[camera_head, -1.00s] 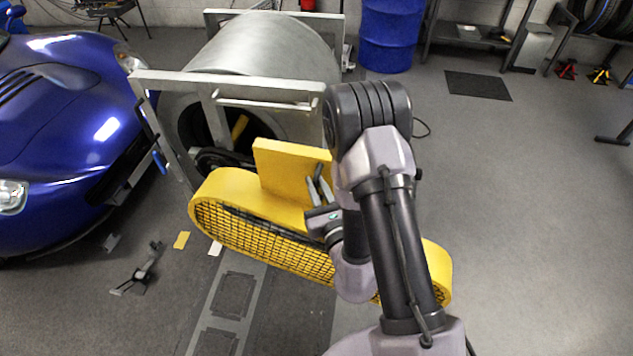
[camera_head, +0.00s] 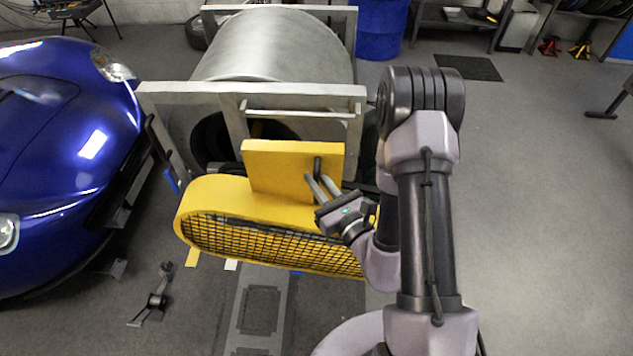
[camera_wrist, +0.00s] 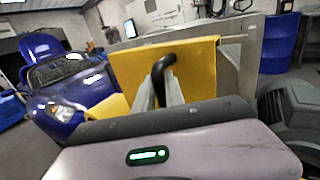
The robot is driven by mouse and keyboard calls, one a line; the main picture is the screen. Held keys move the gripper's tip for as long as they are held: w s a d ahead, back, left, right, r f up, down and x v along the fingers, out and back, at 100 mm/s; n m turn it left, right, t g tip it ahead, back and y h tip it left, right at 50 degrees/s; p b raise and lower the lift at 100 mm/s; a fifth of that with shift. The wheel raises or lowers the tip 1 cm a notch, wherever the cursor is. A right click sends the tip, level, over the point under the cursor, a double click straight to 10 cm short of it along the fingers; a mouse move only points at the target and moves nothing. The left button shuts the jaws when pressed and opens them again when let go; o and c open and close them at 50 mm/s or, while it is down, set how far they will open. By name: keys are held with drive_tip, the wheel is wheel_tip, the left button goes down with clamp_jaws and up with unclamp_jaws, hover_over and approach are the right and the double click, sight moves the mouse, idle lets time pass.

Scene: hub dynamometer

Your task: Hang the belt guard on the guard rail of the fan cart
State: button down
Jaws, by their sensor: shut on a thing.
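The belt guard (camera_head: 215,200) is a long yellow cover with a black mesh front and an upright yellow plate on top. My gripper (camera_head: 316,180) is shut on a dark handle on that plate and holds the guard in front of the metal frame. In the wrist view, my fingers (camera_wrist: 160,92) meet at the black curved handle, with the yellow plate (camera_wrist: 192,68) behind it. The fan cart's grey frame (camera_head: 180,88) surrounds a big drum, and a thin guard rail (camera_head: 298,113) runs across its near side, above and behind the plate. My arm hides the guard's right end.
A blue car (camera_head: 60,150) stands close on the left. A small black stand (camera_head: 156,298) is on the floor at lower left. A blue barrel (camera_head: 380,28) stands at the back. The floor on the right is mostly clear.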

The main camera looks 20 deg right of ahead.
sight(323, 165)
drive_tip(key=shift+w+d+f+b, duration=0.1)
drive_tip(key=shift+w+d+b, duration=0.15)
drive_tip(key=shift+w+b, duration=0.6)
drive_tip(key=shift+w+d+f+b, duration=0.1)
drive_tip(key=shift+w+d+b, duration=0.3)
drive_tip(key=shift+b, duration=0.75)
drive_tip(key=w, duration=0.3)
drive_tip(key=shift+w+d+r+p, duration=0.15)
drive_tip(key=shift+d+r+p, duration=0.15)
drive_tip(key=shift+d+r, duration=0.1)
drive_tip(key=w+d+f+p, duration=0.1)
drive_tip(key=w+d+p, duration=0.1)
drive_tip(key=w, duration=0.7)
drive_tip(key=shift+d+f+p, duration=0.35)
drive_tip(key=shift+d+f, duration=0.05)
drive_tip(key=c, duration=1.3)
unclamp_jaws()
drive_tip(key=shift+s, duration=0.1)
